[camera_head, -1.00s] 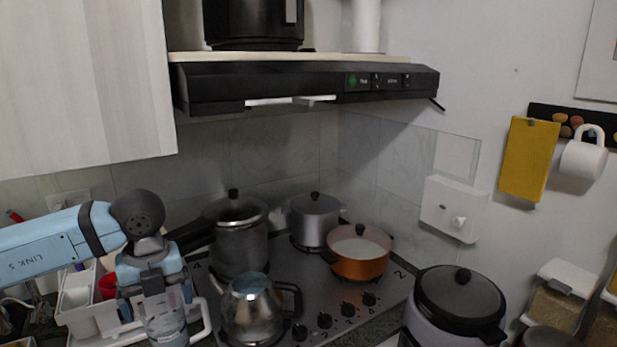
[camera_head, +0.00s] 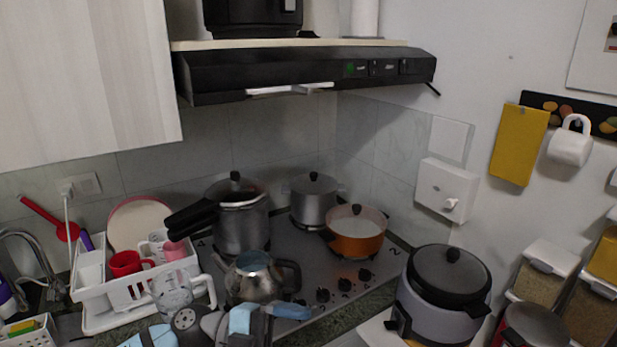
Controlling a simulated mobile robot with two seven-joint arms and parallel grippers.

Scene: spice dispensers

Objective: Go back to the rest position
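My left arm shows at the bottom edge, with its dark round joint and pale blue links below the dish rack and kettle. The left gripper end (camera_head: 250,322) is partly cut off by the frame, and its fingertips cannot be made out, so open or shut does not show. A clear measuring jug (camera_head: 173,291) with a pale handle stands in front of the dish rack, just above my arm in the picture. Its lower part is hidden by the arm. The jug appears apart from the gripper end. My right gripper is not in view.
A metal kettle (camera_head: 254,277) stands on the stove close above my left arm in the picture. Pots (camera_head: 241,228) and an orange pan (camera_head: 355,238) stand behind it. A white dish rack (camera_head: 120,292) is at left; a rice cooker (camera_head: 443,295) and spice dispensers (camera_head: 545,275) are at right.

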